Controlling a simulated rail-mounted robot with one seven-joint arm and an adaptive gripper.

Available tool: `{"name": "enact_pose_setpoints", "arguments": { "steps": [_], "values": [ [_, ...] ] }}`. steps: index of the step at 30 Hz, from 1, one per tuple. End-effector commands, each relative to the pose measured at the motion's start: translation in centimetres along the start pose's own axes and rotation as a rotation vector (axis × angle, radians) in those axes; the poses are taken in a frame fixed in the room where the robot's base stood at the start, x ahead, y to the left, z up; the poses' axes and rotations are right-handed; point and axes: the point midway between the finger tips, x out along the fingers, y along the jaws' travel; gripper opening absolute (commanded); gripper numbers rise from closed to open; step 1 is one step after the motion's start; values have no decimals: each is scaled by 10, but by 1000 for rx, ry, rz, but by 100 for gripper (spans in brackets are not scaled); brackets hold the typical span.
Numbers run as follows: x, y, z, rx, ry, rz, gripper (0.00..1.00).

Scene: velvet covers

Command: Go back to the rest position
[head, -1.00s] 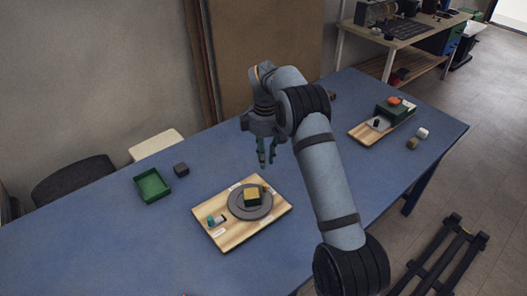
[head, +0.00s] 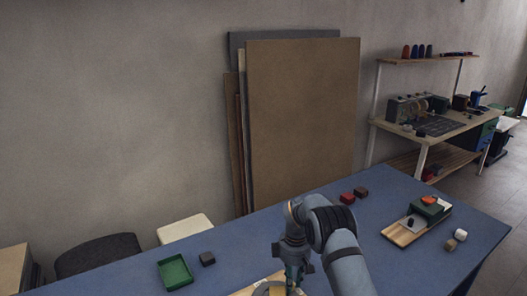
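My gripper (head: 294,275) points down near the bottom edge of the head view, over or in front of a wooden board (head: 243,291). Its greenish fingers look parted, with nothing seen between them. Only the far part of that board shows, with part of a grey round plate on it; the rest is cut off by the frame. My arm rises from the bottom edge and bends down to the gripper.
On the blue table (head: 130,283) are a green tray (head: 175,273), a dark cube (head: 207,259), a red block (head: 347,197) and a brown block (head: 361,192). A second board (head: 399,236) bears a green box (head: 425,209). Two small blocks lie beside it. Panels (head: 303,125) lean against the wall.

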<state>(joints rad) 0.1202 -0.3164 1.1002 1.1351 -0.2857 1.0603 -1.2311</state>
Motion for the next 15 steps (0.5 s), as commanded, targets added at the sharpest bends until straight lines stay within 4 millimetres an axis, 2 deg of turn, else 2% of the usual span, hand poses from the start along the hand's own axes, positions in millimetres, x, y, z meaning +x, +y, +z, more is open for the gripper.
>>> {"name": "enact_pose_setpoints", "arguments": {
  "steps": [15],
  "values": [
    [3,2,5,21,1,0,20]
  ]
}}
